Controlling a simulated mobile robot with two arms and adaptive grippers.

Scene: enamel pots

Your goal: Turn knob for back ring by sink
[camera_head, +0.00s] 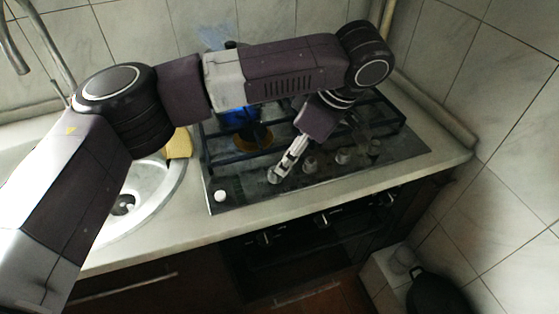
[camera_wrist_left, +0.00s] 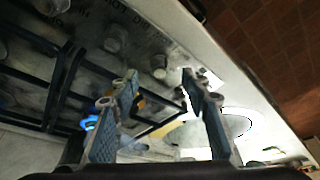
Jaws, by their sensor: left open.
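The stove (camera_head: 235,195) has a row of knobs along its front edge. A white knob (camera_head: 220,196) is at the sink end, and a grey knob (camera_head: 273,176) is at my left gripper's tips. Further knobs (camera_head: 310,163) run to the right. My left gripper (camera_head: 280,170) reaches down over the stove from my arm. In the left wrist view its fingers (camera_wrist_left: 160,78) are open, with a knob (camera_wrist_left: 160,66) showing between the tips; I cannot tell if they touch it. A bright blue patch (camera_head: 238,116) shows by the back ring near the sink, partly hidden by my arm.
The sink (camera_head: 150,190) with a yellow sponge (camera_head: 180,145) is left of the stove. Dark grates (camera_head: 225,157) stand behind the knobs. The counter's front edge (camera_head: 300,202) is clear. A tiled wall (camera_head: 500,110) closes the right side. A dark pot (camera_head: 437,293) is low at the right.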

